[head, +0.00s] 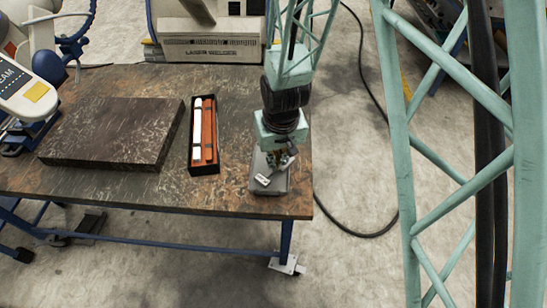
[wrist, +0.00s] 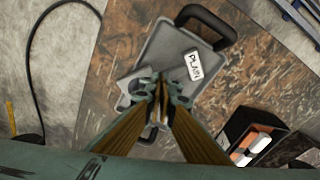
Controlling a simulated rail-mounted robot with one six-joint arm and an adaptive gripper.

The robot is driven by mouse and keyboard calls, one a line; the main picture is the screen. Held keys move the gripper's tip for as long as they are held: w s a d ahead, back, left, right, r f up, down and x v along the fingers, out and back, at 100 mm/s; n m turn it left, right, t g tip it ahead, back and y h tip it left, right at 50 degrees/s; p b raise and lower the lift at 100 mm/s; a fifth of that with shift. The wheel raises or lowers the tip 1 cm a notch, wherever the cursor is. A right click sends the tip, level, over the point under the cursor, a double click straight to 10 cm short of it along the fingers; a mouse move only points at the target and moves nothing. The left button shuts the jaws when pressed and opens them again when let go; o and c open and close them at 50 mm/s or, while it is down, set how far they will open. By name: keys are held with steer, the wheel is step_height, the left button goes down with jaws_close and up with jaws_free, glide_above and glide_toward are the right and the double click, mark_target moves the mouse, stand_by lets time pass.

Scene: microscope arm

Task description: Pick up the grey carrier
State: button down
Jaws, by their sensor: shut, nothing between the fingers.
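The grey carrier (head: 257,183) is a shallow grey tray on the right end of the table. In the wrist view the carrier (wrist: 160,48) lies flat with a black handle (wrist: 213,18) at its far end, and a white labelled tag (wrist: 192,67) rests on it. My gripper (head: 284,160) is over the carrier and covers part of it. In the wrist view my gripper (wrist: 161,85) has its fingertips together with nothing between them, apart from the far handle. The near end of the carrier is mostly hidden behind the fingers.
A black box (head: 205,170) with red-brown and white bars stands left of the carrier. A dark flat slab (head: 105,135) lies further left. The table's right edge (head: 311,190) is close to the carrier. A machine (head: 210,45) stands behind the table.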

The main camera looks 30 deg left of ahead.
steer(key=shift+r, duration=0.15)
steer(key=shift+r+p, duration=0.3)
steer(key=shift+r, duration=0.35)
steer(key=shift+w+r, duration=0.1)
steer(key=shift+r, duration=0.05)
steer(key=shift+r, duration=0.2)
steer(key=s+d, duration=0.3)
steer(key=s+d+b, duration=0.1)
steer(key=s+d, duration=0.2)
steer(key=d, duration=0.1)
steer(key=shift+s+d, duration=0.1)
steer(key=shift+s+d+r+b, duration=0.1)
steer(key=shift+s+d+b, duration=0.55)
steer(key=shift+s+d, duration=0.2)
stand_by(0.9)
steer(key=shift+c, duration=2.1)
jaws_free()
steer(key=shift+d, duration=0.1)
